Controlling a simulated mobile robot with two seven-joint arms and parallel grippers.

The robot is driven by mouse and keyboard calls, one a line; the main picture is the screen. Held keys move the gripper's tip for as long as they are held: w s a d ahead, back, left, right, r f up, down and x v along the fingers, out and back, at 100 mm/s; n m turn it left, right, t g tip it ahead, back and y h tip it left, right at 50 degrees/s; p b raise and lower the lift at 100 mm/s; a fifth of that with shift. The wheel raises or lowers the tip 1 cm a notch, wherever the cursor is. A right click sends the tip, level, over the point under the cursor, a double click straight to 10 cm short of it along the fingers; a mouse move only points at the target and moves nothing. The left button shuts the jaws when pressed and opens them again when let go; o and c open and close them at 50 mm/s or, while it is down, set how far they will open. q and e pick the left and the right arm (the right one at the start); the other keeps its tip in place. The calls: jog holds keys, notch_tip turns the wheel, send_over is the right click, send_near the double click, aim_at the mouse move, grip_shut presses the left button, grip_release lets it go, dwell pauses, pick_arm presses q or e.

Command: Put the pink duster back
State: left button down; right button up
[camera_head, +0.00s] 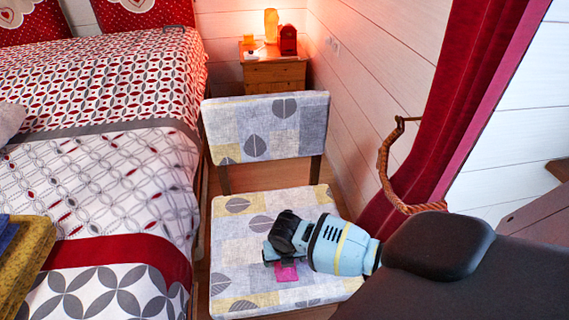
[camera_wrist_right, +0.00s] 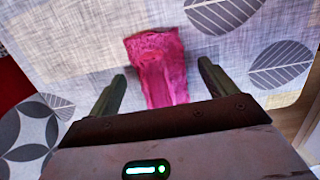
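The pink duster (camera_head: 288,272) lies on the patterned seat of the chair (camera_head: 233,290), mostly hidden by my right gripper in the head view. In the right wrist view the duster (camera_wrist_right: 160,65) is a flat, deep pink strip, wider at its far end. My right gripper (camera_wrist_right: 161,70) is open, with one finger on each side of the duster and visible gaps to it. In the head view the right gripper (camera_head: 274,258) is low over the seat. I cannot tell whether it touches the seat. My left gripper is out of view.
A bed (camera_head: 110,150) fills the left side, with a yellow item (camera_head: 28,262) at its edge. A nightstand (camera_head: 272,72) with a lit lamp (camera_head: 271,25) stands behind the chair. A woven brown loop (camera_head: 384,165) and a red curtain (camera_head: 440,130) are at the right.

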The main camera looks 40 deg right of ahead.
jog(key=r+p, duration=0.1)
jog(key=r, duration=0.3)
jog(key=s+r+p, duration=0.1)
jog(key=r, duration=0.3)
jog(key=a+r+p, duration=0.1)
jog(key=r, duration=0.3)
jog(key=shift+s, duration=0.3)
jog(key=s+a+f+m, duration=0.1)
jog(key=s+a+f, duration=0.1)
jog(key=s+a+f+m+y, duration=0.1)
jog(key=s+f+m, duration=0.1)
jog(key=s+a+f+m+y, duration=0.1)
jog(key=s+a+f, duration=0.1)
jog(key=shift+s+a+f+m+t, duration=0.1)
jog(key=shift+s+a+m+t, duration=0.2)
jog(key=shift+s+a, duration=0.1)
jog(key=s+a+f+m+t+y, duration=0.1)
jog(key=s+a+f+m, duration=0.15)
jog(key=s+m, duration=0.55)
jog(key=s+a+f+m+t+y, duration=0.1)
jog(key=s+a+m+t, duration=0.15)
jog(key=s+m, duration=0.6)
jog(key=s+d+r+m+h, duration=0.1)
jog(key=s+r+m, duration=0.1)
jog(key=s+m, duration=0.5)
jog(key=s, duration=0.4)
jog(key=shift+s+d+r+t, duration=0.25)
jog(key=shift+r+t, duration=0.1)
jog(key=shift+c, duration=0.4)
